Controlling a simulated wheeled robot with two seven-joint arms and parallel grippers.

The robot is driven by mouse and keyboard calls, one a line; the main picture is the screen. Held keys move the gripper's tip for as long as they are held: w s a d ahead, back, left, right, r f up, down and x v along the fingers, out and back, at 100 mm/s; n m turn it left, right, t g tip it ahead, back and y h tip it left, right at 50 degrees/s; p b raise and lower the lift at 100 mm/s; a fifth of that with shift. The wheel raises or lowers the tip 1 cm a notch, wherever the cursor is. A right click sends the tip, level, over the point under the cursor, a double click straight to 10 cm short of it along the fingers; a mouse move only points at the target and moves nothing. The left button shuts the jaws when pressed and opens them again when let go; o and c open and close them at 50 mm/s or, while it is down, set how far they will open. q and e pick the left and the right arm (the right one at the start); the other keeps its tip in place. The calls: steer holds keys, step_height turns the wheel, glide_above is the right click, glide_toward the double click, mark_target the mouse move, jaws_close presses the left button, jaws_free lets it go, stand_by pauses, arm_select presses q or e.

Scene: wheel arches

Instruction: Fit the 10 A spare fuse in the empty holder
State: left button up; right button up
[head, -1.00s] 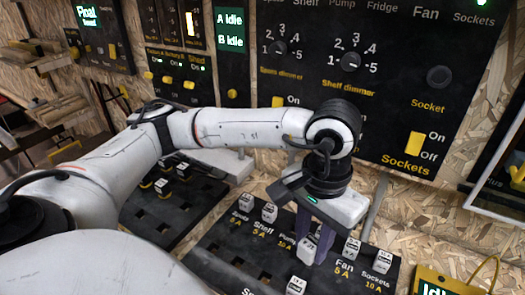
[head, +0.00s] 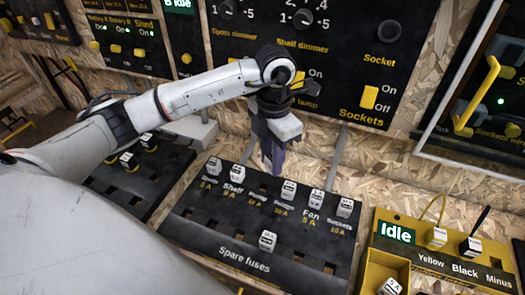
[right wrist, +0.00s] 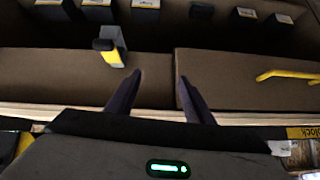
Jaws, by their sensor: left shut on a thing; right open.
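The black fuse panel (head: 195,215) has a row of white fuses at the back and one white fuse (head: 268,240) in its spare area, by the "Spare fuses" label. In the back row there is a gap between the Shelf fuse (head: 238,172) and the fuse to its right (head: 289,188). My left gripper (head: 274,168) points down at the panel's back edge near this gap. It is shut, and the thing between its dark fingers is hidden. My right gripper (right wrist: 155,95) is open and empty in the right wrist view.
Another black panel (head: 115,190) lies on the left under my left arm. A yellow tester (head: 405,232) reading "Idle" stands at the right, with a yellow tray (head: 372,270) before it. A switch panel (head: 375,60) covers the wall behind.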

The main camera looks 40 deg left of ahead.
mark_target(265, 156)
arm_select(q)
steer(key=a+n, duration=0.1)
steer(key=n, duration=0.1)
steer(key=f+n, duration=0.1)
steer(key=n, duration=0.2)
steer(key=w+a+n, duration=0.1)
steer(key=n, duration=0.2)
steer(key=shift+a+f+p, duration=0.35)
step_height(265, 156, down, 7)
steer(key=n+b, duration=0.3)
steer(key=b, duration=0.1)
steer(key=shift+w+a+f+b, duration=0.15)
steer(key=shift+a+b, duration=0.2)
steer(key=shift+a, duration=0.1)
steer(key=shift+f, duration=0.25)
steer(key=shift+f+b, duration=0.45)
steer(key=shift+f, duration=0.1)
steer(key=shift+f, duration=0.2)
steer(key=shift+f+b, duration=0.4)
steer(key=shift+f, duration=0.2)
